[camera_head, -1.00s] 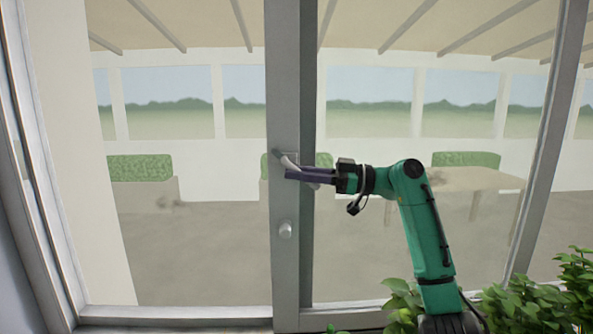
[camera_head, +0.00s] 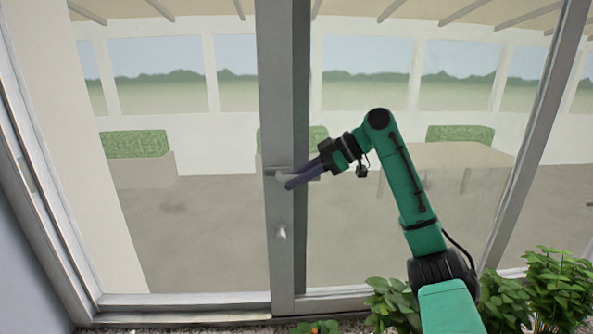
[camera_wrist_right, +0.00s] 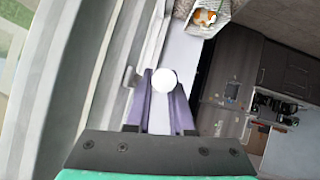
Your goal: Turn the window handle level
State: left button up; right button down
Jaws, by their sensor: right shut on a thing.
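The window handle (camera_head: 283,177) is a pale grey lever on the grey upright of the window frame, left of centre in the head view. It lies close to level, partly hidden by my fingers. My right gripper (camera_head: 297,180) comes in from the right, tilted down to the left, with its purple fingers shut on the handle. In the right wrist view a round white end (camera_wrist_right: 163,80), which looks like the handle's, shows between the two purple fingers (camera_wrist_right: 161,105). My left gripper is not in view.
A small round knob (camera_head: 281,232) sits below the handle on the same upright (camera_head: 283,265). Leafy plants (camera_head: 505,295) stand at the lower right, near my right arm. Through the glass are a table (camera_head: 450,155) and hedges. A white basket (camera_wrist_right: 207,17) shows in the wrist view.

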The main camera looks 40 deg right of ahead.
jog(key=shift+r, duration=0.15)
jog(key=c, duration=0.8)
grip_release()
jog(key=shift+s+d+r, duration=0.1)
jog(key=shift+d, duration=0.1)
jog(key=p+v, duration=0.1)
jog(key=v, duration=1.3)
jog(key=shift+a, duration=0.1)
